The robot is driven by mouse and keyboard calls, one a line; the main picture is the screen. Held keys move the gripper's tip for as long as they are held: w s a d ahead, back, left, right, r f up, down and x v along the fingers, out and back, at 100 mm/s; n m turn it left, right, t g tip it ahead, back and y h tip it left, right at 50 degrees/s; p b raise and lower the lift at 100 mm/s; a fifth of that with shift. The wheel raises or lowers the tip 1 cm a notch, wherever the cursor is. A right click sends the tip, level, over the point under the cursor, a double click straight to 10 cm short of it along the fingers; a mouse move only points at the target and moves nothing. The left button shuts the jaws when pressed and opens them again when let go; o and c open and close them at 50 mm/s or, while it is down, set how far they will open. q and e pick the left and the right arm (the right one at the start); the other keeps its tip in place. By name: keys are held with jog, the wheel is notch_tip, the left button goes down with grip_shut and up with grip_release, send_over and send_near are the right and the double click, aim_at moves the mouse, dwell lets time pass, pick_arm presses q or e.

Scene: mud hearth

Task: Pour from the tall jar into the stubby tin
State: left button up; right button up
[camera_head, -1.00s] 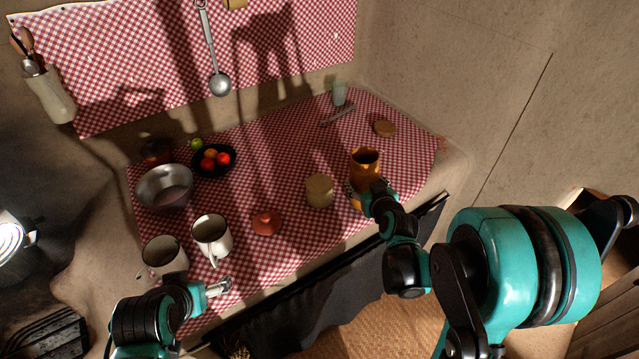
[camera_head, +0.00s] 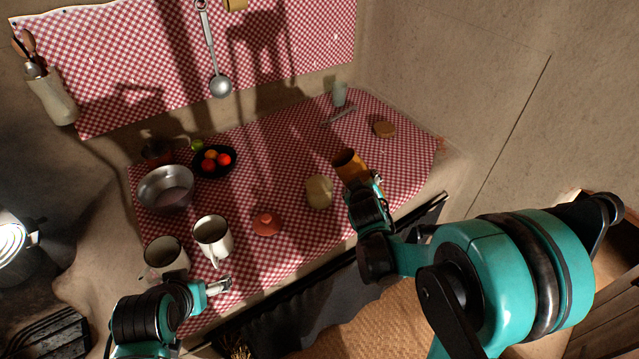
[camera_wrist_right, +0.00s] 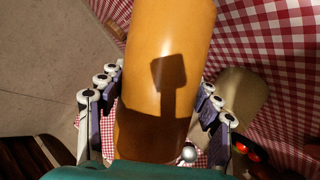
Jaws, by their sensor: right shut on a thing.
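The tall orange jar (camera_head: 348,165) is held above the cloth and tilted, its mouth leaning to the left toward the tin; it also fills the middle of the right wrist view (camera_wrist_right: 165,70). My right gripper (camera_head: 372,190) is shut on the jar, with its fingers along both sides of it in the wrist view (camera_wrist_right: 155,115). The stubby beige tin (camera_head: 319,192) stands on the cloth to the left of and below the jar; it is partly hidden behind the jar and fingers in the wrist view (camera_wrist_right: 243,95). My left gripper (camera_head: 218,287) is low at the front left, away from both; its opening is unclear.
A reddish-brown pot (camera_head: 266,222) stands left of the tin. Two pale mugs (camera_head: 213,237), a metal bowl (camera_head: 165,188) and a black fruit dish (camera_head: 226,170) stand further left. A wooden disc (camera_head: 384,130) and a pale cup (camera_head: 340,93) lie behind the jar.

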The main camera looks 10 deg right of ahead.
aim_at(354, 166)
jog(key=shift+w+a+n, duration=0.1)
jog(key=shift+a+n, duration=0.05)
jog(key=shift+n, duration=0.15)
jog(key=shift+d+f+n+g+h, duration=0.3)
jog(key=shift+f+n+g+h, duration=0.1)
jog(key=shift+n+h, duration=0.45)
jog(key=shift+s+d+f+h, duration=0.1)
jog(key=shift+s+h, duration=0.1)
jog(key=shift+h, duration=0.05)
jog(key=shift+d+f+n+g+h+b, duration=0.1)
jog(key=shift+f+n+g+h+b, duration=0.2)
jog(key=shift+n+h+b, duration=0.25)
jog(key=shift+r+n+h, duration=0.45)
jog(key=shift+r+n, duration=0.15)
jog(key=shift+r, duration=0.25)
dwell(0.6)
jog(key=shift+w+a+r+n+h+p, duration=0.2)
jog(key=shift+a+r+n+h+p, duration=0.35)
jog(key=shift+r, duration=0.25)
jog(key=shift+w+a+r+n+h, duration=0.1)
jog(key=shift+a+r+n+h, duration=0.1)
jog(key=shift+r+n+h, duration=0.3)
jog(key=shift+w+a+r+n+h, duration=0.15)
jog(key=shift+r+n+h, duration=0.1)
jog(key=shift+r, duration=0.4)
dwell(0.9)
